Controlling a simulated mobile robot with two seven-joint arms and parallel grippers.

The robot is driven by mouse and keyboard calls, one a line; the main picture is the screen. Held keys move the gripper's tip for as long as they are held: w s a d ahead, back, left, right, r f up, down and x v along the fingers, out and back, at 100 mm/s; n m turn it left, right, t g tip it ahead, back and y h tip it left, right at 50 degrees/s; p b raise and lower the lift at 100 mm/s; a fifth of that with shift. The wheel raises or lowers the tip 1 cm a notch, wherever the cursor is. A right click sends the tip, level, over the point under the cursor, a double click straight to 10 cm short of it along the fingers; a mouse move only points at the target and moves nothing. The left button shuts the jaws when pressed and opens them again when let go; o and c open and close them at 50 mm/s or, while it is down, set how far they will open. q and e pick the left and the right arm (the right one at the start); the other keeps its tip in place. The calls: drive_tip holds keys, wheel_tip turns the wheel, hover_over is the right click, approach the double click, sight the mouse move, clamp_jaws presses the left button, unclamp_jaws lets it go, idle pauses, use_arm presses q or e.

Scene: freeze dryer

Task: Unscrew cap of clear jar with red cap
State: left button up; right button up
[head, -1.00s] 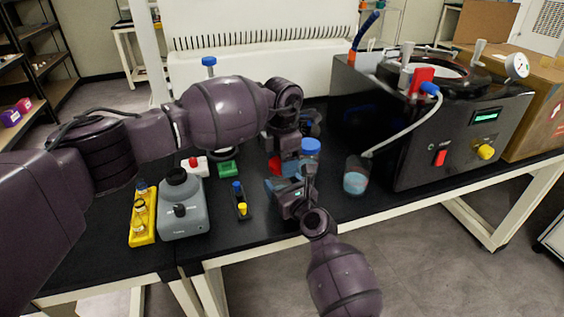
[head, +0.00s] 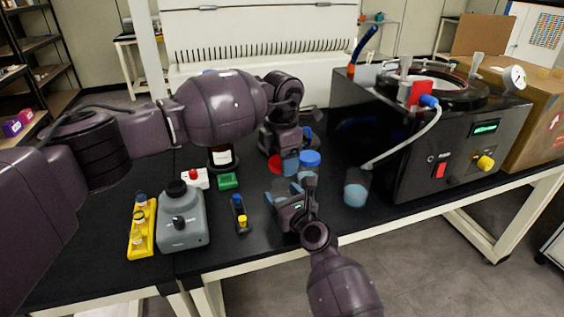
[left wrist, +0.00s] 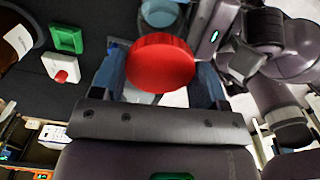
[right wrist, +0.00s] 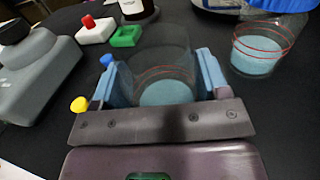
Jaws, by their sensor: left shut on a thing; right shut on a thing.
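The red cap (left wrist: 160,62) is between the blue fingers of my left gripper (left wrist: 163,72), which is shut on it. In the head view the cap (head: 275,162) shows at the left gripper, above and behind my right gripper (head: 290,197). The clear jar (right wrist: 150,48), with pale blue content low inside, is between the fingers of my right gripper in the right wrist view. The right gripper is shut on it. No cap shows on the jar's top there; the cap looks apart from the jar. The jar is mostly hidden in the head view.
A blue-capped container (head: 310,158) stands close to the right gripper. A clear jar with blue content (head: 356,190) is near the black freeze dryer (head: 460,150).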

drive_tip(key=o, duration=1.8)
